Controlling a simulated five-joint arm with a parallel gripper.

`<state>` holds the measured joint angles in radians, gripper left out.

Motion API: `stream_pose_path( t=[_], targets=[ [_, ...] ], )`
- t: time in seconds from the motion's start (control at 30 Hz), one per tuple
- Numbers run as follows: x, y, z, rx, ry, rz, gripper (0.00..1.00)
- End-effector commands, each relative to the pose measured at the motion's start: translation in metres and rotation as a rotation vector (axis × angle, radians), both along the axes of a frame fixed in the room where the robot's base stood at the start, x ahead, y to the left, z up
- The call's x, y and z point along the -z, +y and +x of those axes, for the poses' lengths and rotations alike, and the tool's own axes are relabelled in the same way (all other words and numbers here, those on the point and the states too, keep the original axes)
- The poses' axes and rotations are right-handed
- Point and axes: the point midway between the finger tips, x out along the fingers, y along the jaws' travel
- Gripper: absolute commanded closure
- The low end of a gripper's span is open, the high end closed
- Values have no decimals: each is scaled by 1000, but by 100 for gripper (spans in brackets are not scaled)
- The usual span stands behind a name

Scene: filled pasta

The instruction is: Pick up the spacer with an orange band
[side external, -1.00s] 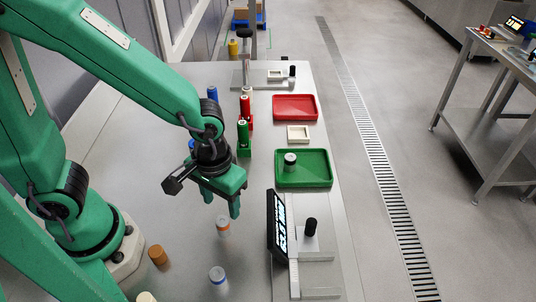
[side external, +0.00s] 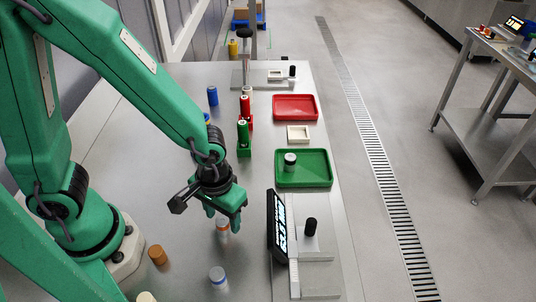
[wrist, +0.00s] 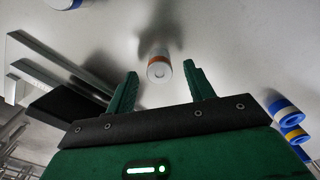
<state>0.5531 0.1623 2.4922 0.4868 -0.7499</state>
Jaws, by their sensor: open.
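The spacer with an orange band (side external: 222,231) is a pale grey cylinder standing upright on the steel table. In the side view its top is partly hidden by my gripper (side external: 223,221). In the wrist view the spacer (wrist: 159,67) shows between and slightly beyond the two green fingertips. My gripper is open, with a finger on either side of the spacer and gaps to both. Contact is not visible.
A grey spacer with a blue band (side external: 218,275) and an orange cylinder (side external: 157,255) stand nearby. A dark display (side external: 277,228) is to the right. A green tray (side external: 318,181) holding a spacer (side external: 290,161) and a red tray (side external: 312,110) lie farther back.

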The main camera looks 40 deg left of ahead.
Motion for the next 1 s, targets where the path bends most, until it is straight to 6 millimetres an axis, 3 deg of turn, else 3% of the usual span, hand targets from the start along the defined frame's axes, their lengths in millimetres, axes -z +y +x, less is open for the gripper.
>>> stream_pose_path(
  t=[0.3, 0.87, 0.9, 1.0],
  targets=[
    [23, 0, -1, 0, 1, 1, 47],
    [25, 0, 0, 0, 0, 0, 47],
    [25, 0, 0, 0, 0, 0, 49],
    [24, 0, 0, 0, 0, 0, 68]
  ],
)
